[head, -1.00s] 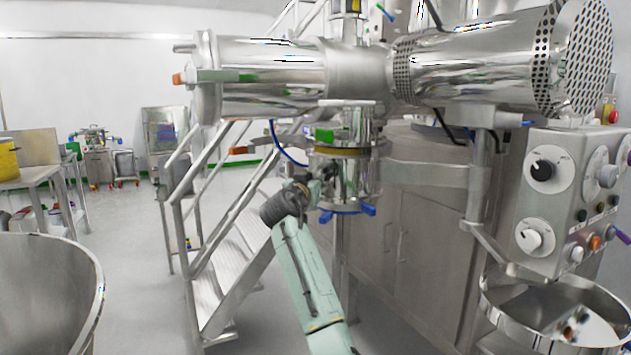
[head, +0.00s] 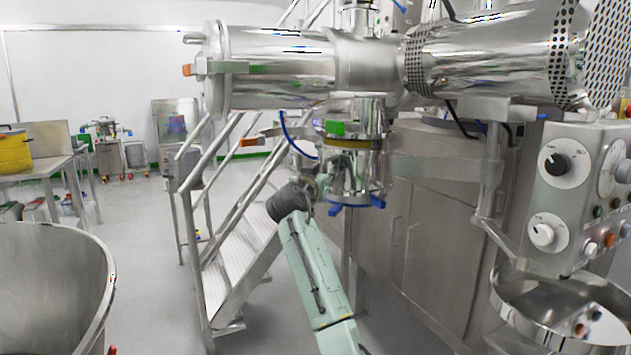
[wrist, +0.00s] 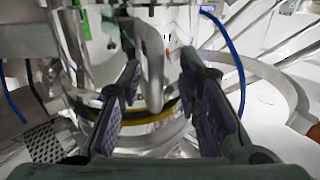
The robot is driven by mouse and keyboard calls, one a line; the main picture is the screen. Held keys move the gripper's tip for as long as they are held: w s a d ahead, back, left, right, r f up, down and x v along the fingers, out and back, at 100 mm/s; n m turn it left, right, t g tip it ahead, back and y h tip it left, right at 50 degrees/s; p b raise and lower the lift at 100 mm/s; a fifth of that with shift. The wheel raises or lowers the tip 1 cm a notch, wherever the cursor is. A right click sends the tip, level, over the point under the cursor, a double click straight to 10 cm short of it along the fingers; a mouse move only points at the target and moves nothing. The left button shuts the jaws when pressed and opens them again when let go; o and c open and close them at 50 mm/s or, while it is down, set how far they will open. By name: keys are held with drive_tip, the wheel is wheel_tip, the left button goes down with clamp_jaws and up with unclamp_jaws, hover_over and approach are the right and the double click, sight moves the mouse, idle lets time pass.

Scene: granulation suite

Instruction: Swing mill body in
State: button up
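The mill body (head: 350,178) is a shiny steel cylinder with a yellow ring and blue wing knobs at its bottom, hanging under the large horizontal steel housing (head: 290,70). A bracket arm (head: 440,170) runs from it to the right. My gripper (head: 318,184) is at the mill body's lower left side; its fingers are hard to make out in the head view. In the wrist view my gripper (wrist: 163,100) is open, with a curved steel handle (wrist: 152,60) between its fingers. Gaps show on both sides of the handle. The yellow ring (wrist: 150,116) shows behind.
Steel steps with railings (head: 235,265) stand behind and left of my arm. A control panel (head: 580,195) and a round steel bowl (head: 565,310) are at the right. A large steel vessel (head: 55,290) fills the lower left. Open floor lies between vessel and steps.

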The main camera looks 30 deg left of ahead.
drive_tip(key=s+d, duration=0.2)
drive_tip(key=s, duration=0.8)
drive_tip(key=shift+s, duration=0.35)
